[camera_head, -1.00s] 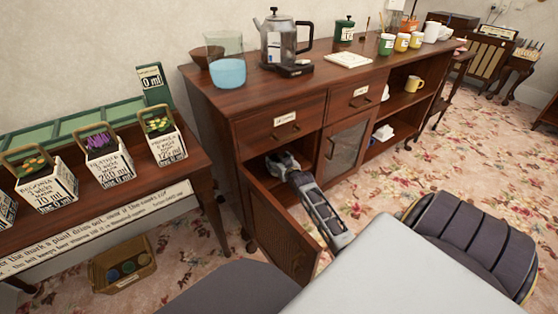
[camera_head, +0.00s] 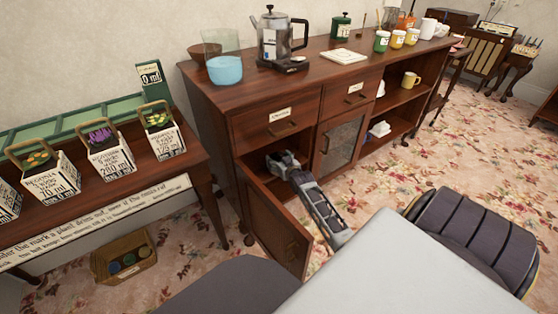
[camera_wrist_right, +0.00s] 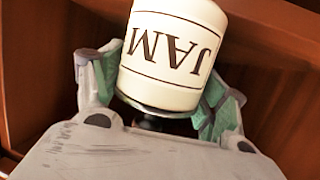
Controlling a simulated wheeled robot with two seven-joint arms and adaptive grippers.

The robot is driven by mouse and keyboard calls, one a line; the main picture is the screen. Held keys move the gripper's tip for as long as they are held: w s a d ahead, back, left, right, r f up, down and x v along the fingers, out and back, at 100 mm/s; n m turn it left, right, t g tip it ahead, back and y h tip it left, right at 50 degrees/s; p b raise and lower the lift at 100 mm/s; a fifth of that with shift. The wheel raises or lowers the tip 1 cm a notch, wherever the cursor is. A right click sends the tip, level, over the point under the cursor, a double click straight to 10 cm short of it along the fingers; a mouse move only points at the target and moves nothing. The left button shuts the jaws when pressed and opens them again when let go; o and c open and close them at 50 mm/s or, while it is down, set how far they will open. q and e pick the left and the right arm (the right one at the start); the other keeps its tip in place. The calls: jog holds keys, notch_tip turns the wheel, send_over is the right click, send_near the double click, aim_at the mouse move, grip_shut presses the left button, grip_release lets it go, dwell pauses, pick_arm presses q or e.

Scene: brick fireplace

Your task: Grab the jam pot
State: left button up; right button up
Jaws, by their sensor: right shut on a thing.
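The jam pot (camera_wrist_right: 168,58) is a cream cylinder with a dark "JAM" label. It fills the upper middle of the right wrist view, with its lettering upside down there. My right gripper (camera_wrist_right: 160,85) has its green-padded fingers on both sides of the pot, shut on it. In the head view my right gripper (camera_head: 284,164) is at the opening of the left cupboard of the sideboard (camera_head: 250,88), and the pot cannot be made out there. My left gripper is not in view.
The open cupboard door (camera_head: 275,222) stands out beside my right arm. Brown wooden walls (camera_wrist_right: 45,50) surround the pot in the wrist view. A glass-fronted door (camera_head: 340,145) is to the right. A plant table (camera_head: 75,205) stands at left.

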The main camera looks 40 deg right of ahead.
jog(key=o, duration=1.4)
jog(key=shift+o, duration=0.2)
jog(key=shift+s, duration=0.2)
jog(key=v, duration=1.1)
jog(key=shift+s, duration=0.3)
jog(key=shift+a+r, duration=0.1)
jog(key=shift+r, duration=0.05)
